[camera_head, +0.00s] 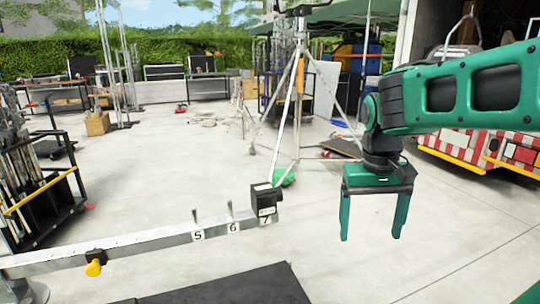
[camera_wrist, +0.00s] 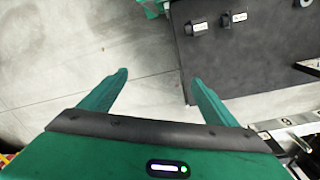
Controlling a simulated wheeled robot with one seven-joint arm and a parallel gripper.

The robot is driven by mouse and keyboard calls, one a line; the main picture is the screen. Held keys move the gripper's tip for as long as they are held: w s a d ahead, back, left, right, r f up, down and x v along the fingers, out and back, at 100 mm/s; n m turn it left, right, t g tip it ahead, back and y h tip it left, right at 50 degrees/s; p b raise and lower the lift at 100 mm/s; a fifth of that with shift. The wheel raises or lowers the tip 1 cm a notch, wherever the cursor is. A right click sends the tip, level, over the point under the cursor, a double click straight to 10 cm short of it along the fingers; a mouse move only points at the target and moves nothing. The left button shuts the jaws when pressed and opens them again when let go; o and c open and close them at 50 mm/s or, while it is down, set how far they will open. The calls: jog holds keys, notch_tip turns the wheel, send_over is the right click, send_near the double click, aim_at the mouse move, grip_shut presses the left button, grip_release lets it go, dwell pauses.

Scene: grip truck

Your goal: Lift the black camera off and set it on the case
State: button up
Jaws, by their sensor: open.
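The black camera (camera_head: 264,199), a small box with white labels, sits at the end of a metal rail (camera_head: 150,243) by the number 7. Bare upright pegs stand at numbers 5 and 6. The flat dark top of what looks like the case (camera_head: 235,285) shows at the bottom of the head view. My gripper (camera_head: 370,237) hangs open and empty to the right of the camera, fingers down. In the wrist view its fingers (camera_wrist: 160,77) are apart over bare floor. A dark flat top (camera_wrist: 265,60) there bears two small black labelled boxes (camera_wrist: 197,27) (camera_wrist: 235,18).
A tripod stand (camera_head: 297,90) rises behind the camera, with a green object (camera_head: 285,177) on the floor near it. A rack cart (camera_head: 40,185) stands at left. A red and white vehicle (camera_head: 485,148) is behind my arm. The concrete floor around my gripper is clear.

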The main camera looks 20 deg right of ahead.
jog(key=w+a+r+n, duration=0.1)
jog(key=w+a+r, duration=0.2)
jog(key=w, duration=0.3)
jog(key=w+a+r+n, duration=0.1)
jog(key=w+a+r, duration=0.2)
jog(key=w, duration=0.3)
notch_tip(320, 180, up, 5)
jog(key=n, duration=0.3)
send_over(266, 186)
jog(key=shift+f+y, duration=0.1)
jog(key=shift+y, duration=0.3)
notch_tip(266, 186, down, 11)
jog(key=shift+d+r, duration=0.1)
jog(key=shift+r, duration=0.1)
jog(key=c, duration=1.3)
jog(key=o, duration=0.4)
jog(key=shift+c, duration=0.8)
jog(key=shift+r, duration=1.3)
